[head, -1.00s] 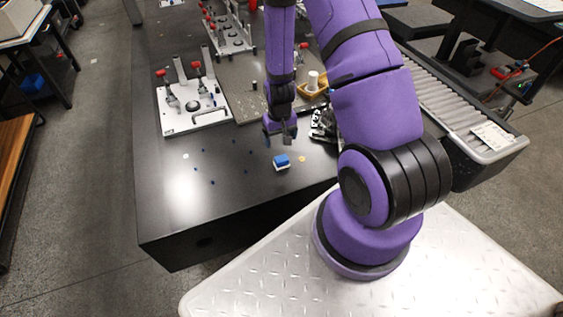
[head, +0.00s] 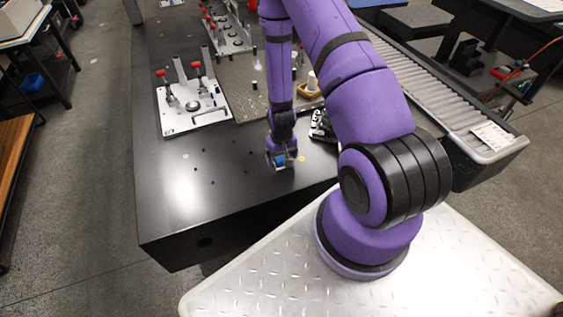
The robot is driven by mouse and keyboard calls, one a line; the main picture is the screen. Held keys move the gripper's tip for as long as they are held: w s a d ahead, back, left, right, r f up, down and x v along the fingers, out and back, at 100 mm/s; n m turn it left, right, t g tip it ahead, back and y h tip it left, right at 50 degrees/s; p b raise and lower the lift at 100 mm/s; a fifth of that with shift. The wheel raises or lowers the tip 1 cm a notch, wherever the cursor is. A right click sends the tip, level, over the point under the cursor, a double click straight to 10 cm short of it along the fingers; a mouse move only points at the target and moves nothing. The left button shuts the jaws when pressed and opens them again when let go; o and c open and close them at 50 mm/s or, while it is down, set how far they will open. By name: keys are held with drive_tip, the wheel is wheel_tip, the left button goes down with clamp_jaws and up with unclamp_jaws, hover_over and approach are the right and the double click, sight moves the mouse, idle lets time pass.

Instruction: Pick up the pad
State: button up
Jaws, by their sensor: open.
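The pad (head: 280,163) is a small block with a blue top and a pale lower part. It sits on the dark table near its front right part, and my gripper partly hides it. My gripper (head: 281,160) is open and low over the pad, with its fingers at the pad's sides. I cannot tell whether the fingers touch it.
A white fixture plate (head: 185,118) with red-handled clamps stands behind left on the dark table (head: 170,215). The table's front left is mostly clear.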

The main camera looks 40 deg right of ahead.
drive_tip(key=shift+f, duration=1.1)
drive_tip(key=shift+c, duration=0.4)
drive_tip(key=c, duration=1)
drive_tip(key=shift+r, duration=0.25)
